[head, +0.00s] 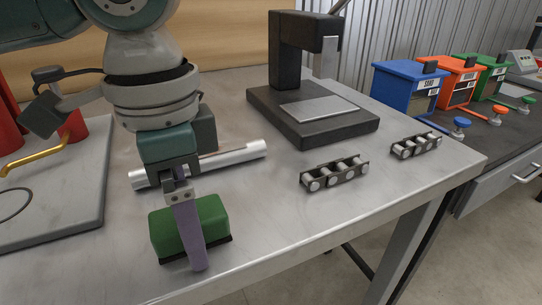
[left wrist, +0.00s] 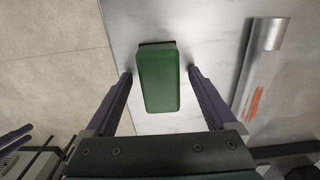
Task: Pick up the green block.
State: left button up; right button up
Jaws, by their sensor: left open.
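The green block (head: 216,217) lies on the metal table near its front edge, with a dark strip along its base. My left gripper (head: 193,240) is open and reaches down over the block, one finger on each side. In the left wrist view, small gaps show between block and fingertips. In the head view one finger covers part of the block's front, and the other finger is hidden. What seems part of my right gripper (left wrist: 14,140) shows at the left wrist view's lower left edge.
A silver cylinder (head: 232,157) lies just behind the block. A black stand (head: 290,60) and two roller-chain pieces (head: 335,174) (head: 416,145) are to the right. A grey slab (head: 70,205) lies left. Blue, orange and green boxes (head: 405,90) stand on another bench.

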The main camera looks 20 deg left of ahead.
pick_arm(q)
jog(key=shift+c, duration=0.2)
grip_shut()
dwell(0.5)
jog(key=shift+r, duration=0.1)
notch_tip(320, 180, up, 20)
jog(key=p, duration=0.5)
